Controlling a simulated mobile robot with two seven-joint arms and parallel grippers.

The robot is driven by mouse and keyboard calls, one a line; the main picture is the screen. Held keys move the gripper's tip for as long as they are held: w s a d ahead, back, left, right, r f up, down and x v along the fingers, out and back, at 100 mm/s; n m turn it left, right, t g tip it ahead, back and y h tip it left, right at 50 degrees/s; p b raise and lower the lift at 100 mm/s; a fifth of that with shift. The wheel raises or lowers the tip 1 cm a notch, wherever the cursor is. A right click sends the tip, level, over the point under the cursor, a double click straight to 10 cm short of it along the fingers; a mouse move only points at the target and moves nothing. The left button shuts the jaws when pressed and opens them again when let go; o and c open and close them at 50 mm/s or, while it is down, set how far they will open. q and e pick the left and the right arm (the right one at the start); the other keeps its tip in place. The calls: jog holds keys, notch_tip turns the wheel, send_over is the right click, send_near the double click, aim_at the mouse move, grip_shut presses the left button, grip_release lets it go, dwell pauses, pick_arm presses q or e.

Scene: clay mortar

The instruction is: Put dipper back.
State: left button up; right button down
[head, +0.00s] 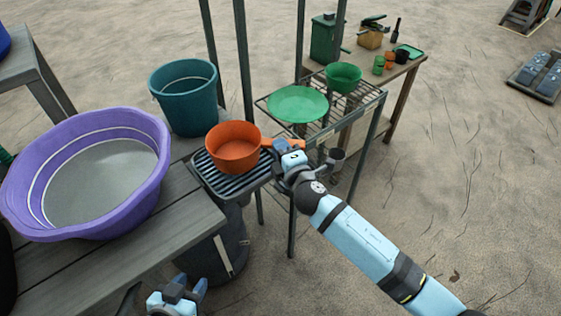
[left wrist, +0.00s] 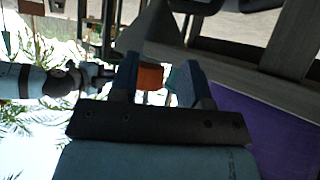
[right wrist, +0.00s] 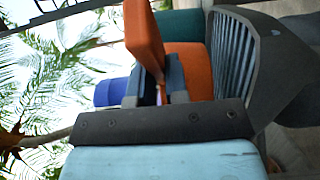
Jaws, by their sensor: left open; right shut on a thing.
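The orange dipper (head: 233,160) is upright over the black-and-grey striped rack (head: 206,182) at the end of the wooden bench. Its bowl is at or just above the slats; I cannot tell whether it touches. My right gripper (head: 277,148) is shut on the dipper's handle, right of the bowl. In the right wrist view the handle (right wrist: 144,38) sticks out between the fingers and the bowl (right wrist: 190,68) lies close to the rack (right wrist: 232,50). My left gripper (head: 184,289) is open and empty, low at the bottom of the head view, below the bench edge.
A purple basin (head: 150,180) and a teal bucket (head: 185,98) stand left of the rack. A wire shelf (head: 330,128) behind holds a green plate (head: 297,103) and a green bowl (head: 344,78). Metal posts rise behind the rack.

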notch_tip(320, 180, down, 4)
jog(key=shift+f+b, duration=0.1)
jog(key=shift+b, duration=0.8)
jog(key=c, duration=1.1)
grip_release()
pick_arm(q)
jog(key=shift+w+d, duration=0.1)
jog(key=shift+d, duration=0.2)
pick_arm(e)
jog(key=shift+r, duration=0.2)
pick_arm(q)
jog(key=shift+a+p, duration=0.15)
jog(key=shift+p, duration=0.35)
pick_arm(e)
jog(key=v, duration=1.2)
jog(key=shift+r, duration=0.1)
